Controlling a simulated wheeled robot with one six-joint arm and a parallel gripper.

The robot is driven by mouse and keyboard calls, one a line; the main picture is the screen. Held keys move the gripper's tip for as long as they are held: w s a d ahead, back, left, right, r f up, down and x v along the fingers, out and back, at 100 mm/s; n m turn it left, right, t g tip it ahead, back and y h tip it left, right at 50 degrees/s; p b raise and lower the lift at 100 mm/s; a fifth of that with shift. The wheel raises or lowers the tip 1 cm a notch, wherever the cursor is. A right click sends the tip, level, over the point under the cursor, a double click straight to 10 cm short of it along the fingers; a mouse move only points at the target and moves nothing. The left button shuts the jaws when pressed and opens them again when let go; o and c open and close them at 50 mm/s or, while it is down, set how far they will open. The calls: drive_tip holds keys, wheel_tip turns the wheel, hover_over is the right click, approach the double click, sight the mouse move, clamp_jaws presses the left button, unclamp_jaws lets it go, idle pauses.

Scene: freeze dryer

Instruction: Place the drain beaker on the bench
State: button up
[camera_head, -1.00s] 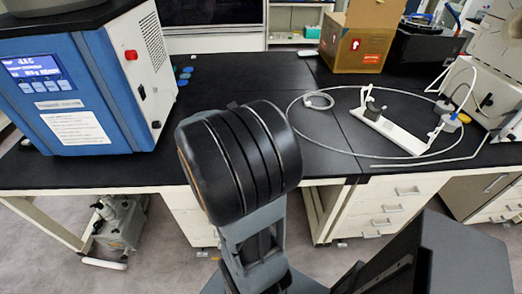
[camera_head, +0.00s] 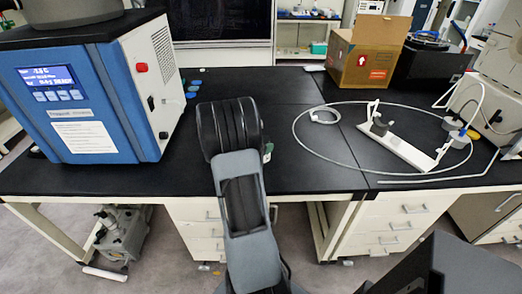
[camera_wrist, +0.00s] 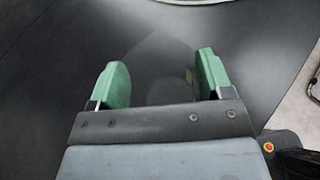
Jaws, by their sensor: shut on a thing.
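My gripper (camera_wrist: 160,78) has two green fingers standing apart, shut on a faint, see-through, rounded shape (camera_wrist: 166,58) that I take to be the drain beaker. Its outline is hard to make out against the black bench (camera_wrist: 60,75). In the head view the black bench top (camera_head: 290,105) lies beyond my arm, and my wrist hides the beaker and most of the gripper. A bit of green finger (camera_head: 268,153) shows at the wrist's right side. I cannot tell whether the beaker touches the bench.
The blue and white freeze dryer (camera_head: 85,100) stands at the left of the bench. A cardboard box (camera_head: 362,60) is at the back right. A tubing loop (camera_head: 297,145) and a white stand (camera_head: 405,148) lie at the right. The bench middle looks clear.

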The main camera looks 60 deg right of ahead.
drive_tip(key=shift+f, duration=1.55)
drive_tip(key=shift+f, duration=0.2)
drive_tip(key=o, duration=0.9)
drive_tip(key=shift+o, duration=0.2)
drive_tip(key=shift+r, duration=0.1)
